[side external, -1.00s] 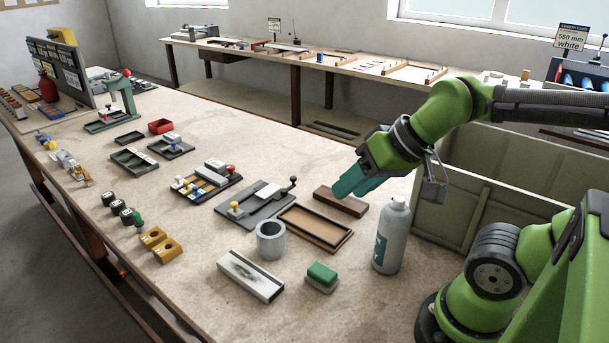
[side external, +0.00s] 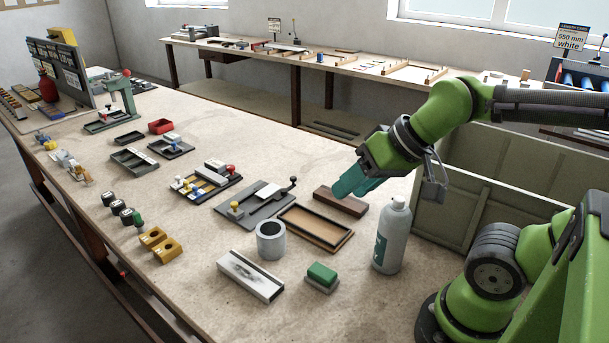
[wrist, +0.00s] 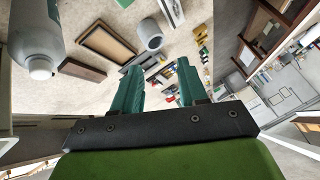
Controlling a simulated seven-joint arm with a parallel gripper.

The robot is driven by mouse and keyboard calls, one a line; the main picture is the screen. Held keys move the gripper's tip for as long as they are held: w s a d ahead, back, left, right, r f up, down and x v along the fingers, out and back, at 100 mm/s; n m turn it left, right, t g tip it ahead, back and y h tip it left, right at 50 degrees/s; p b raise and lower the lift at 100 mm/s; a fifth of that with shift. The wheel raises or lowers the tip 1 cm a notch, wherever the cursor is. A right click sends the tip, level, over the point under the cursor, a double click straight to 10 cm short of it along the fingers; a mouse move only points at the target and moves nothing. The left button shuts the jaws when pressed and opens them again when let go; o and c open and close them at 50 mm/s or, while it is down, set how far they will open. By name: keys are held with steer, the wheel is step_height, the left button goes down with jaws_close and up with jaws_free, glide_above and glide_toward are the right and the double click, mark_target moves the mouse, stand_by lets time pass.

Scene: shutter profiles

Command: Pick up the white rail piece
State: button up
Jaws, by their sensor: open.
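The white rail piece (side external: 250,275) lies on the bench near the front, a short pale channel with a dark smudge on its upper face. It also shows at the top edge of the wrist view (wrist: 171,10), partly cut off. My gripper (side external: 346,187) has teal fingers and is held above the bench, to the right of and behind the rail piece, near a dark brown block. In the wrist view its two fingers (wrist: 159,80) stand apart with nothing between them. It is open, empty and well away from the rail piece.
A grey cylinder (side external: 271,240) stands just behind the rail piece, and a green-topped block (side external: 321,276) lies to its right. A wooden tray (side external: 315,228) and the brown block (side external: 340,201) lie below my gripper.

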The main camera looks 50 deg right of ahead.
steer(key=o, duration=0.8)
steer(key=n+g+h, duration=0.2)
steer(key=n+g, duration=0.2)
steer(key=g, duration=0.3)
glide_above(249, 271)
step_height(249, 271, down, 7)
steer(key=f, duration=1.1)
steer(key=shift+s, duration=0.25)
steer(key=shift+w+f, duration=0.2)
steer(key=shift+f, duration=2.8)
